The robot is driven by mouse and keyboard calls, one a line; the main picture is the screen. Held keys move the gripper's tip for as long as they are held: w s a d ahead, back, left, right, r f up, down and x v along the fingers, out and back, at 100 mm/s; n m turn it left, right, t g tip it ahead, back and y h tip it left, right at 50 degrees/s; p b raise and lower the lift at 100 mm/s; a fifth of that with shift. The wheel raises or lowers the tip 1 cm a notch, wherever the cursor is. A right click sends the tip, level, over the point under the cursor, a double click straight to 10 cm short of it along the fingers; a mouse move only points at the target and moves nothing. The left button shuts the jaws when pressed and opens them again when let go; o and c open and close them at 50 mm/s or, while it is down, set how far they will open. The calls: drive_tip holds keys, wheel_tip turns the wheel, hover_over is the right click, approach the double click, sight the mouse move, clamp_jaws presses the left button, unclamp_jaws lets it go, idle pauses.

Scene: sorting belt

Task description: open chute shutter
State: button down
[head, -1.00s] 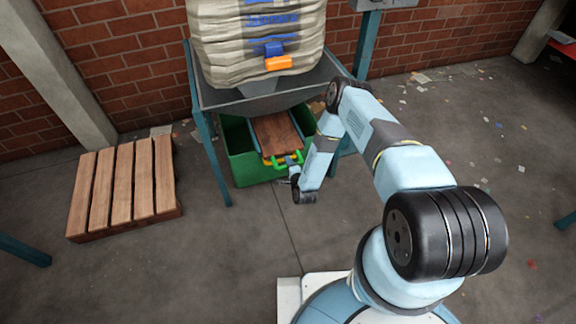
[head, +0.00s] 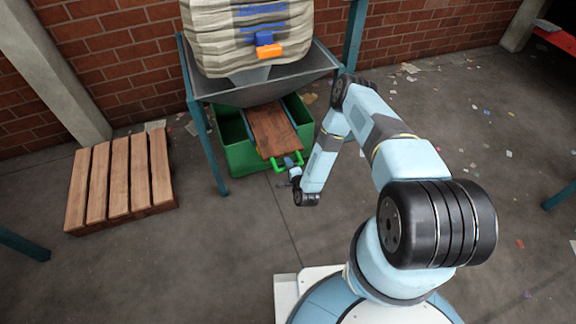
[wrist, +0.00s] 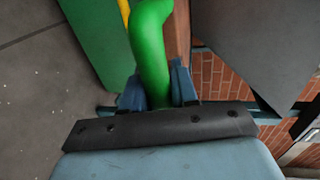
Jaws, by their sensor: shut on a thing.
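The chute shutter is a brown, rusty-looking plate (head: 272,132) under the grey hopper (head: 225,92). It slopes out over the green bin (head: 240,160), its near end about at the bin's front rim. A green handle (head: 279,165) is at its near end. My gripper (head: 290,162) is at the right part of this handle. In the wrist view the green handle (wrist: 150,50) passes between the blue fingers of my gripper (wrist: 157,88), which are shut on it. The contact itself is partly hidden behind the dark gripper edge.
A teal leg (head: 212,155) stands left of the bin. A wooden pallet (head: 120,180) lies at the left. The floor in front is clear, with litter scattered at the right.

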drive_tip(key=c, duration=1.1)
unclamp_jaws()
drive_tip(key=shift+s+f, duration=0.1)
drive_tip(key=shift+f, duration=0.1)
drive_tip(key=shift+c, duration=0.2)
drive_tip(key=shift+o, duration=0.9)
drive_tip(key=shift+r, duration=0.1)
drive_tip(key=v, duration=1.3)
drive_tip(key=shift+s+d, duration=0.2)
drive_tip(key=shift+s, duration=0.1)
